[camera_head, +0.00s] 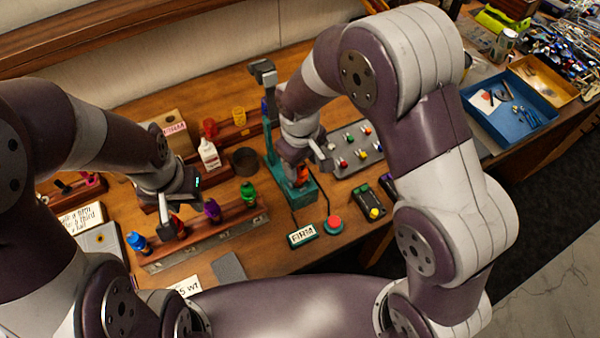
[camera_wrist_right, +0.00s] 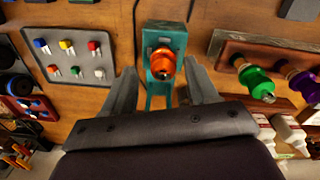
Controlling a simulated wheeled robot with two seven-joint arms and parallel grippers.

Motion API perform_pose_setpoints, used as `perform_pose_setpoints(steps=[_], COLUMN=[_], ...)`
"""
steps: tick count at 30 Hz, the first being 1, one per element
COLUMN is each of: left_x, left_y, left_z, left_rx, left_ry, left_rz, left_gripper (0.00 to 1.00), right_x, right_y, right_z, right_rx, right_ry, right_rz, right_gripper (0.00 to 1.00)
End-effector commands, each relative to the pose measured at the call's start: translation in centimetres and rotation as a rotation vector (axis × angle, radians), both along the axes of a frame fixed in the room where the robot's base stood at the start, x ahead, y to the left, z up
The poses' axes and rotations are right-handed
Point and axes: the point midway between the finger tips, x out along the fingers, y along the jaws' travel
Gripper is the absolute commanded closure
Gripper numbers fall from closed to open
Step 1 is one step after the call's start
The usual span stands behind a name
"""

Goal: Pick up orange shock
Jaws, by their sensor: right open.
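The orange shock (camera_head: 301,175) is at the teal stand (camera_head: 276,148) in the head view, partly hidden by my right gripper (camera_head: 309,168). In the right wrist view the orange shock (camera_wrist_right: 163,66) sits upright at the teal stand (camera_wrist_right: 165,38), seen from above. My right gripper (camera_wrist_right: 160,72) is open, with one finger on each side of the shock and a gap to each. My left gripper (camera_head: 170,205) is at the wooden shock rack, close to a red shock (camera_head: 178,228). Its fingertips are too unclear to show whether it grips that shock.
The rack (camera_head: 215,232) also holds blue (camera_head: 138,242), purple (camera_head: 212,209) and green (camera_head: 248,193) shocks. A grey panel (camera_head: 357,145) with colored knobs lies right of the stand. A white bottle (camera_head: 209,153) stands behind the rack.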

Motion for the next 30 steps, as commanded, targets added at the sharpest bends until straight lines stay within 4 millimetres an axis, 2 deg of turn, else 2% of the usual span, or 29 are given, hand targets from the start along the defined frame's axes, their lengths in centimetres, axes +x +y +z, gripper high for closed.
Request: perform_pose_setpoints(steps=[3,7,14,15,20,30], left_x=[0.0,0.0,0.0,0.0,0.0,0.0], left_y=[0.0,0.0,0.0,0.0,0.0,0.0], left_z=[1.6,1.8,1.7,1.7,1.7,2.0], left_rx=[0.0,0.0,0.0,0.0,0.0,0.0], left_ry=[-0.001,-0.001,0.0,0.0,-0.001,-0.001], left_rz=[0.0,0.0,0.0,0.0,0.0,0.0], left_gripper=[0.62,0.62,0.62,0.62,0.62,0.62], right_x=[0.0,0.1,0.2,0.2,0.2,0.2], right_y=[0.4,0.4,0.5,0.5,0.5,0.5], right_z=[-1.8,-4.0,-4.7,-4.7,-4.7,-4.4], right_rx=[-0.003,-0.002,0.0,0.0,0.0,0.0], right_ry=[0.006,0.004,0.0,0.0,0.0,0.0], right_rz=[0.001,0.0,0.0,0.0,0.0,0.0], right_gripper=[0.42,0.42,0.42,0.45,0.96,0.97])
